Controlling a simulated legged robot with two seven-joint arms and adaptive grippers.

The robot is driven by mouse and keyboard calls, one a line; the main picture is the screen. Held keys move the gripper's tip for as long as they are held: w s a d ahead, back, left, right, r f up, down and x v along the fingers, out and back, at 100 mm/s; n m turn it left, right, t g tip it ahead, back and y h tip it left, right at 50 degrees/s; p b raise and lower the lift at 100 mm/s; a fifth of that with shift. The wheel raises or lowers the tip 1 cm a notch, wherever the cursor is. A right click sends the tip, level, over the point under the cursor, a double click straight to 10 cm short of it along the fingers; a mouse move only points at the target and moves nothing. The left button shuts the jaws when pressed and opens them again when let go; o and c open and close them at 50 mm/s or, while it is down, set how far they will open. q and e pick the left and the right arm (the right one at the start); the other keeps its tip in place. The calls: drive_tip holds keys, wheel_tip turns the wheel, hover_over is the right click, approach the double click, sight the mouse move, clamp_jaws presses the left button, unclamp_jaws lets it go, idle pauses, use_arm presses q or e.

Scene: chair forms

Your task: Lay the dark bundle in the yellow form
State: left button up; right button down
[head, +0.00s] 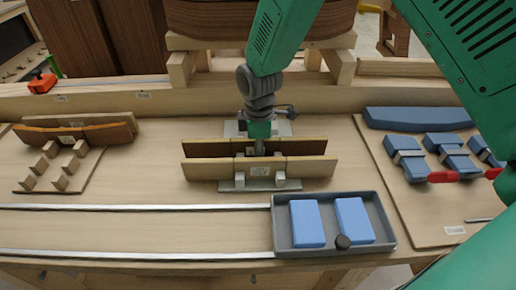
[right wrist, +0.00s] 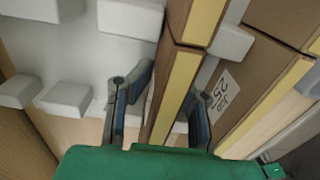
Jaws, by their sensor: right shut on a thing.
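A dark brown bundle (head: 205,148) with a yellow upper edge stands on edge in a grey rack (head: 245,184) at the middle of the bench. My right gripper (head: 259,149) reaches down from above and is shut on it near its middle. In the right wrist view the fingers (right wrist: 162,105) lie on both sides of the bundle (right wrist: 182,75). A lighter brown bundle (head: 310,168) with a label stands just in front of it. At the left, a curved brown form (head: 75,134) with a yellow-orange strip stands behind several small wooden blocks. My left gripper is out of view.
A grey tray (head: 385,244) with two blue pads (head: 307,224) and a dark knob is at the front. Two metal rails (head: 130,207) run left from it. A blue form (head: 418,118) with blue and red clamps is at the right. Bare bench lies between left form and rack.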

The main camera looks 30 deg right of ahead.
drive_tip(key=shift+f, duration=0.1)
drive_tip(key=c, duration=1.5)
unclamp_jaws()
drive_tip(key=shift+f, duration=0.1)
drive_tip(key=shift+b, duration=0.4)
wheel_tip(320, 180, up, 14)
drive_tip(key=shift+b, duration=0.6)
drive_tip(key=shift+s+f, duration=0.1)
